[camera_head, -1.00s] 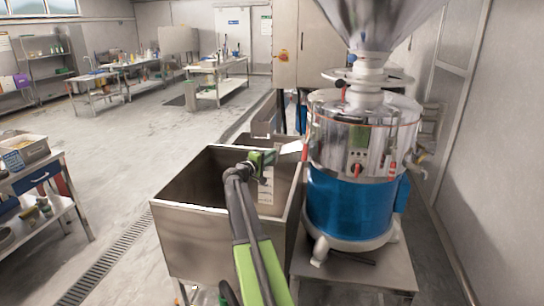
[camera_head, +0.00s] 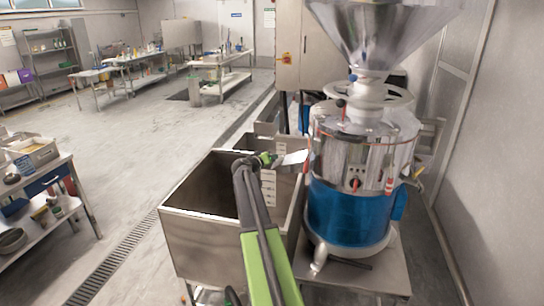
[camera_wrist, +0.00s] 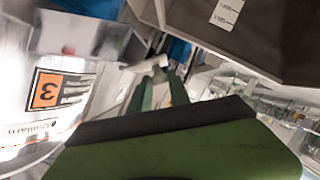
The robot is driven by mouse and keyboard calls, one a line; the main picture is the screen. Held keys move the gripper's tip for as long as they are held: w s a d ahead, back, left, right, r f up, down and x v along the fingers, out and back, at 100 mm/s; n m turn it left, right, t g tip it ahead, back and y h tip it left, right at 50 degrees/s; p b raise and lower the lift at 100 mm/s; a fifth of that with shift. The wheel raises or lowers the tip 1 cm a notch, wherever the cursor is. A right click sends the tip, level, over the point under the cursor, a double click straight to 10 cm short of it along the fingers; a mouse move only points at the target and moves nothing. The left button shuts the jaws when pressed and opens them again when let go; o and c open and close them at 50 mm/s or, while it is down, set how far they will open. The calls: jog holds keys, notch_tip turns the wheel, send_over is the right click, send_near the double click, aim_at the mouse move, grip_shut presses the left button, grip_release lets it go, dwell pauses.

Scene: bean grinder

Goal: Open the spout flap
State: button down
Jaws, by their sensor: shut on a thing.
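The grinder (camera_head: 350,205) is a tall machine with a blue lower body, shiny metal upper body and a large funnel on top. Its metal spout (camera_head: 294,159) sticks out to the left over the bin. My gripper (camera_head: 272,160) is at the outer end of the spout. In the wrist view, my green fingers (camera_wrist: 160,88) are closed together at a small pale grey piece (camera_wrist: 150,64), which looks like part of the spout flap. The flap's angle and the exact contact are too small and blurred to tell.
An open steel bin (camera_head: 205,200) stands below my arm, left of the grinder. The grinder stands on a metal stand (camera_head: 360,270). A loaded bench (camera_head: 45,200) is at the left, with clear floor (camera_head: 130,150) between. A wall (camera_head: 480,150) closes the right side.

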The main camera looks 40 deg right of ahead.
jog(key=shift+s+d+r+m+t+y+p, duration=0.15)
jog(key=shift+r+m+t+y+p, duration=0.2)
jog(key=shift+m+p, duration=0.3)
jog(key=shift+s+r+m+t+y+p, duration=0.1)
jog(key=shift+r+m+t+y+p, duration=0.15)
jog(key=shift+r+m+t+p, duration=0.4)
jog(key=shift+s+d+r+m+t+y+p, duration=0.1)
jog(key=shift+s+r+m+t+y+p, duration=0.2)
jog(key=shift+m, duration=0.6)
jog(key=shift+w+f, duration=0.1)
jog(key=shift+w, duration=0.05)
jog(key=c, duration=1.2)
grip_release()
jog(key=shift+c, duration=0.2)
jog(key=p+v, duration=0.6)
jog(key=v, duration=1.1)
jog(key=shift+a+p, duration=0.2)
jog(key=shift+p, duration=0.2)
